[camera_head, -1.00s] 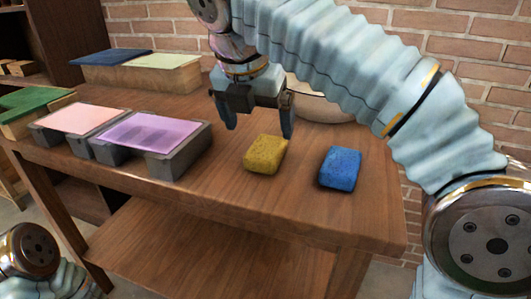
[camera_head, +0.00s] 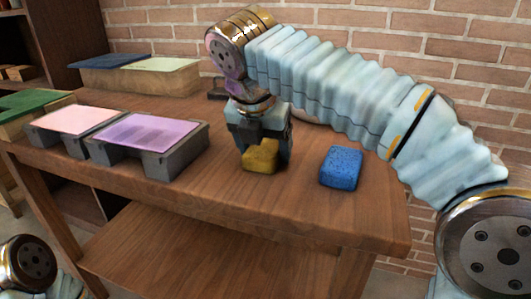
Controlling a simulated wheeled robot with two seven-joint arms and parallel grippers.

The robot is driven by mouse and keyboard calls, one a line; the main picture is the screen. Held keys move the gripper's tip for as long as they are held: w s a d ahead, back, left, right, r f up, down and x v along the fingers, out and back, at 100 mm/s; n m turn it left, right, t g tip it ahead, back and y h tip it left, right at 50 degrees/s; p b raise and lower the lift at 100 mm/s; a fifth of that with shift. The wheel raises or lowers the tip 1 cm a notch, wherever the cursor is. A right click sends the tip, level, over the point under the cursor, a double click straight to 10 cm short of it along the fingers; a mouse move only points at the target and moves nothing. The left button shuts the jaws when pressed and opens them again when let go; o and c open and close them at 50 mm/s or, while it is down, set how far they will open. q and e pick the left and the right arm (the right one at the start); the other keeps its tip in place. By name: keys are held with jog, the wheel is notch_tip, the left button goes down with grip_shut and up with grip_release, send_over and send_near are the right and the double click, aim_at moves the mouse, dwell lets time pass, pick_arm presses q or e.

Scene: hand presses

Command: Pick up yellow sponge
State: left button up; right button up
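The yellow sponge (camera_head: 260,158) rests on the wooden table near its front edge. My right gripper (camera_head: 264,155) points down over it, with one finger on each side of the sponge. The gripper body and fingers hide the sponge's top and sides in part. I cannot tell whether the fingers press on it or stand slightly apart from it. My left gripper is out of view; only a part of my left arm shows at the lower left.
A blue sponge (camera_head: 341,168) lies just right of the gripper. Left of it, a purple-topped press (camera_head: 150,133) and a pink-topped one (camera_head: 75,118) stand on the table (camera_head: 215,205). A brick wall (camera_head: 400,45) rises behind. The front right of the table is clear.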

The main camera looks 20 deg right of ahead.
aim_at(264, 146)
jog(key=c, duration=0.7)
jog(key=shift+o, duration=0.2)
notch_tip(264, 146, up, 8)
jog(key=p, duration=0.3)
jog(key=shift+f, duration=0.15)
jog(key=shift+r, duration=1.15)
jog(key=o, duration=0.5)
jog(key=c, duration=0.3)
